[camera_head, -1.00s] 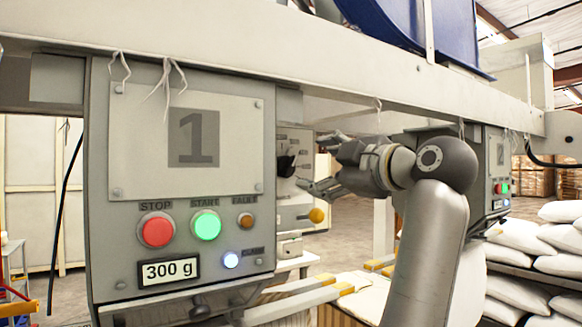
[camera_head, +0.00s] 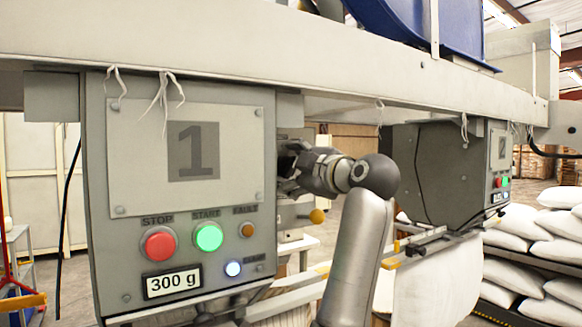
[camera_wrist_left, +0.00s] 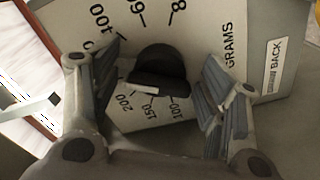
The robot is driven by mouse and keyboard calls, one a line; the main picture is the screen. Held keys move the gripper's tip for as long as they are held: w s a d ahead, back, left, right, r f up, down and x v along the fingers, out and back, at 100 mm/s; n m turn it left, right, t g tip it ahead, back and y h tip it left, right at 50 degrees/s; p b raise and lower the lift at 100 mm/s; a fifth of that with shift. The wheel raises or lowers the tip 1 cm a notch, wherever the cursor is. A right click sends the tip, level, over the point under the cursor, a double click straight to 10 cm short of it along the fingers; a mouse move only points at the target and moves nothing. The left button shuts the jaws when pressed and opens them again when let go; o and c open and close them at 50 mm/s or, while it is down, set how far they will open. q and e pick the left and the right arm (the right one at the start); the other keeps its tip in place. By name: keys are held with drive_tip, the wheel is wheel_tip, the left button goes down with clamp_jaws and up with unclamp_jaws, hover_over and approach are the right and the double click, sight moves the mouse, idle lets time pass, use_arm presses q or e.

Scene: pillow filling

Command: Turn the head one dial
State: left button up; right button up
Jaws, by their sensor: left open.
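The black dial (camera_wrist_left: 160,66) of head one fills the middle of the left wrist view, on a pale plate with printed numbers and the word GRAMS. A white mark on its grip bar lies on the side of the 150 and 200 labels. My left gripper (camera_wrist_left: 163,88) is open, with one finger on each side of the dial and visible gaps to it. In the head view my left gripper (camera_head: 291,167) is at the side of the head one box (camera_head: 238,95), partly hidden behind its front edge. The dial is hidden there. My right gripper is not in view.
The box front has a red stop button (camera_head: 159,243), a green start button (camera_head: 209,237) and a 300 g display (camera_head: 172,283). A lever with a yellow knob (camera_head: 317,216) sticks out below my left gripper. A second head box (camera_head: 455,170) stands to the right.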

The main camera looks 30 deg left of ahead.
use_arm(q)
drive_tip(key=c, duration=1)
drive_tip(key=shift+c, duration=0.2)
drive_tip(key=shift+f+n+b, duration=0.1)
drive_tip(key=shift+n+b, duration=0.25)
drive_tip(key=shift+n, duration=0.95)
drive_tip(key=shift+n+b, duration=0.35)
drive_tip(key=shift+n, duration=1.15)
drive_tip(key=o, duration=1)
drive_tip(key=shift+o, duration=0.2)
